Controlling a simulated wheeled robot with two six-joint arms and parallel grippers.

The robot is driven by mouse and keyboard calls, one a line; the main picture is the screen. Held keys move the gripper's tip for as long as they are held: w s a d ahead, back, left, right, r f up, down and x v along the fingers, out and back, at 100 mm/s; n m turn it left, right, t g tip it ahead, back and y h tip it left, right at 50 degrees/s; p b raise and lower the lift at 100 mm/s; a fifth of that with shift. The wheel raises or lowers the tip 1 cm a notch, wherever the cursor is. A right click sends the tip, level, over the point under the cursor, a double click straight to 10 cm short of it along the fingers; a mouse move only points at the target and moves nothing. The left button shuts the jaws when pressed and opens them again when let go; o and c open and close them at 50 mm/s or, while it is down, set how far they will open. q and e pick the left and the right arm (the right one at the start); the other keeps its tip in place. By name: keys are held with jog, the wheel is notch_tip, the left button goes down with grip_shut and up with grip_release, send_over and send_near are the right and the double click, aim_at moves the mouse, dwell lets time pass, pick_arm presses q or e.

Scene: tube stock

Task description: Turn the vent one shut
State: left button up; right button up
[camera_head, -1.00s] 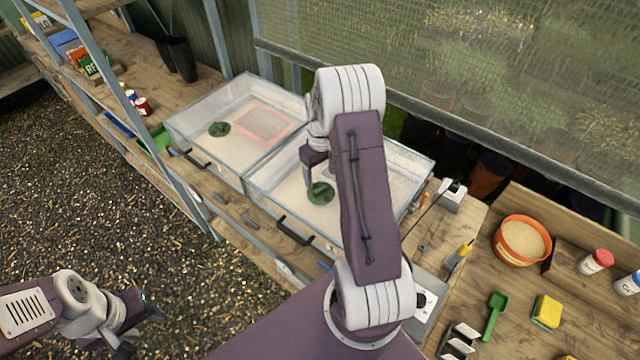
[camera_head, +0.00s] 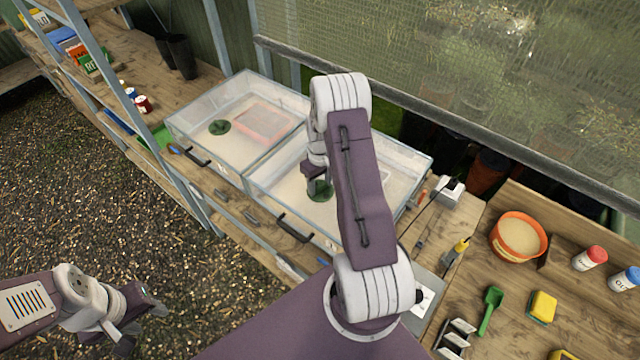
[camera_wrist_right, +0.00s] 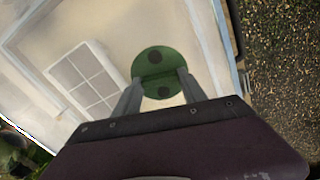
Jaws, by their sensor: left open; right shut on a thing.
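Two clear propagator lids stand side by side, each with a round green vent. The vent on the right lid (camera_head: 321,192) is partly hidden by my right gripper; it also shows in the right wrist view (camera_wrist_right: 155,60) as a green disc with dark round holes and a raised middle bar. My right gripper (camera_wrist_right: 160,82) is shut on this vent's bar, one finger on each side. The vent on the left lid (camera_head: 219,127) is untouched by any gripper. I cannot tell from any label which is vent one. My left gripper (camera_head: 143,325) is open and empty, low at the left over the gravel.
The lids have black front handles (camera_head: 294,229). A pale gridded tray (camera_wrist_right: 88,80) shows through the right lid. On the bench at right are an orange bowl (camera_head: 517,238), a green scoop (camera_head: 490,308), a yellow sponge (camera_head: 542,306) and bottles (camera_head: 590,258). Gravel floor lies open at left.

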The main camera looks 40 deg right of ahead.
jog(key=m+b, duration=0.1)
jog(key=m, duration=0.6)
jog(key=shift+s+m+b, duration=0.1)
jog(key=shift+m+b, duration=0.2)
jog(key=shift+b, duration=0.1)
jog(key=m, duration=0.3)
jog(key=shift+m, duration=0.3)
jog(key=shift+m+b, duration=0.45)
jog(key=shift+m, duration=1.35)
jog(key=o, duration=1.4)
jog(key=shift+c, duration=0.2)
jog(key=shift+a+r, duration=0.1)
